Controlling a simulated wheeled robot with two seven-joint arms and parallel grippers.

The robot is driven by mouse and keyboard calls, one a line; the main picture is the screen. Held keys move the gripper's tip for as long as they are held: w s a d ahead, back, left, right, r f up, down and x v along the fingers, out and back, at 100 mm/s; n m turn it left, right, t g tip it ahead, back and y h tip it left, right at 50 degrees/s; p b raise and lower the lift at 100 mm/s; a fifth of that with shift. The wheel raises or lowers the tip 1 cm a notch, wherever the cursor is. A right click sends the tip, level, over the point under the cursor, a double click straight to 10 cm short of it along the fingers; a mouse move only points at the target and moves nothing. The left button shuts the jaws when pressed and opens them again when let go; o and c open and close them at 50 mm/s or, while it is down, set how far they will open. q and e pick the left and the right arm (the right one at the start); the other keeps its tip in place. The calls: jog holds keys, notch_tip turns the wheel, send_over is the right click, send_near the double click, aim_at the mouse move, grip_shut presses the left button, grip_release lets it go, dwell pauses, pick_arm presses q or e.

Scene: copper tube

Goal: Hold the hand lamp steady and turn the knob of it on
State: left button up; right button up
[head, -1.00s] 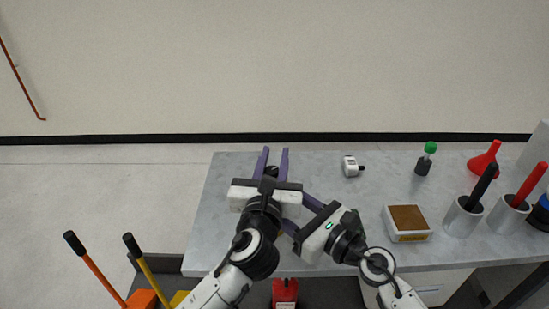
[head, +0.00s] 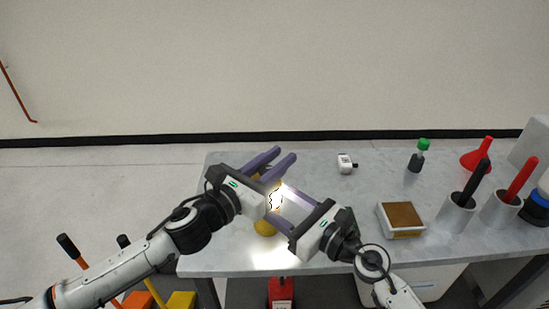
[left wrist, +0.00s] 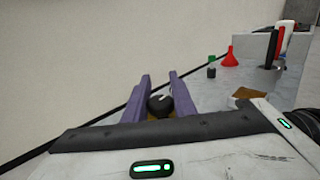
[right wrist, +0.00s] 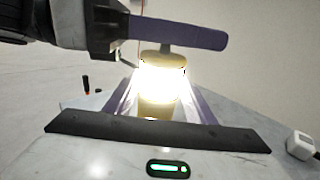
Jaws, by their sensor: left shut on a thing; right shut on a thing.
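The yellow hand lamp (head: 265,228) stands on the grey table and glows brightly, lighting the tabletop around it. In the right wrist view the lit lamp (right wrist: 158,108) is upright between the purple fingers of my right gripper (head: 275,202), which is shut on its body. My left gripper (head: 285,154) is above, its purple fingers shut on the lamp's top. In the left wrist view the black round knob (left wrist: 160,104) with a pale mark sits between those fingers. In the head view the knob is mostly hidden by the left fingers.
To the right on the table are a white device (head: 345,163), a green-capped bottle (head: 417,158), a red funnel (head: 480,158), a brown-topped box (head: 402,218) and holders with black (head: 473,185) and red (head: 520,180) handled tools. A red item (head: 281,293) is below the front edge.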

pick_arm(q)
jog(key=shift+s+d+m+g+h, duration=0.15)
jog(key=shift+m+g+h, duration=0.35)
jog(key=shift+h, duration=0.1)
jog(key=o, duration=1)
jog(key=v, duration=1.2)
